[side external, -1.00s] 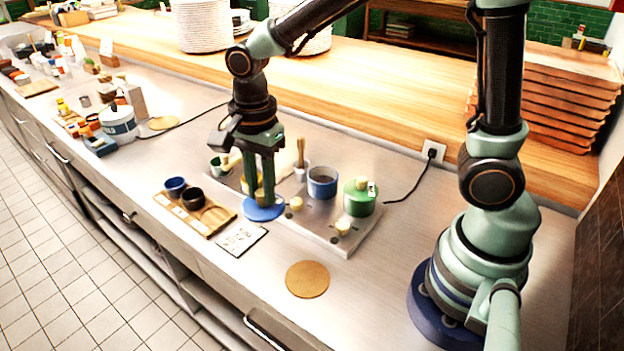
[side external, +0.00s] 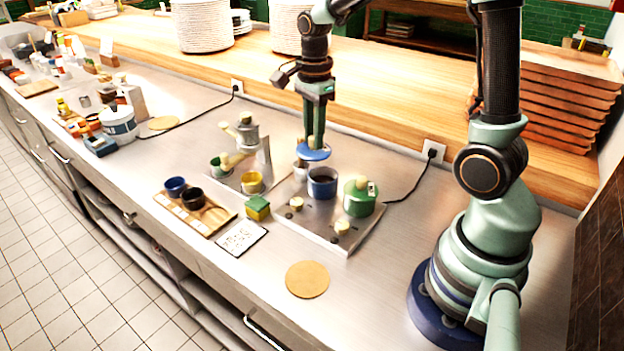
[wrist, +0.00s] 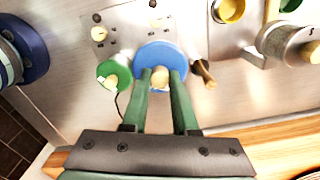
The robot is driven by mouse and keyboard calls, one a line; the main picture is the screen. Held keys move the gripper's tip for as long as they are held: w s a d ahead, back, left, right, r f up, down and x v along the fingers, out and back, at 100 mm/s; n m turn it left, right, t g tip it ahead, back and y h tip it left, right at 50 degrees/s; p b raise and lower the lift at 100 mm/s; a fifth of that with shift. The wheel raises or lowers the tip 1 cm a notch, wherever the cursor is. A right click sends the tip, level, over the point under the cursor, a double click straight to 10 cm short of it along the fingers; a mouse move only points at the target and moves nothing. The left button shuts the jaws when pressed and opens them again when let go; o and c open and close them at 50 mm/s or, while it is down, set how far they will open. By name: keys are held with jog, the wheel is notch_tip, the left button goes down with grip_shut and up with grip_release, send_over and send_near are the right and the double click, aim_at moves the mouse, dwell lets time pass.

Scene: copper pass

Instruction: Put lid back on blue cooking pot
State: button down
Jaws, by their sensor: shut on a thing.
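My gripper (side external: 312,138) is shut on the wooden knob of the blue lid (side external: 313,154) and holds it roughly level in the air. The blue cooking pot (side external: 322,187) stands uncovered on the metal stove plate, its dark inside showing. The lid is above the pot's back-left side in the side view, apart from it. In the wrist view, the lid (wrist: 160,58) hangs between the fingertips of my gripper (wrist: 160,76) and hides the pot beneath it.
A green lidded pot (side external: 359,198) stands close right of the blue pot on the stove plate (side external: 318,227). The counter front is mostly clear around a round cork mat (side external: 307,279).

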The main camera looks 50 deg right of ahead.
aim_at(324, 157)
jog(key=d, duration=0.2)
jog(key=d+f, duration=0.1)
jog(key=shift+s+m, duration=0.3)
jog(key=shift+m, duration=0.1)
jog(key=shift+f, duration=3.1)
jog(key=shift+f, duration=0.15)
jog(key=shift+c, duration=0.6)
grip_release()
jog(key=shift+r, duration=3.5)
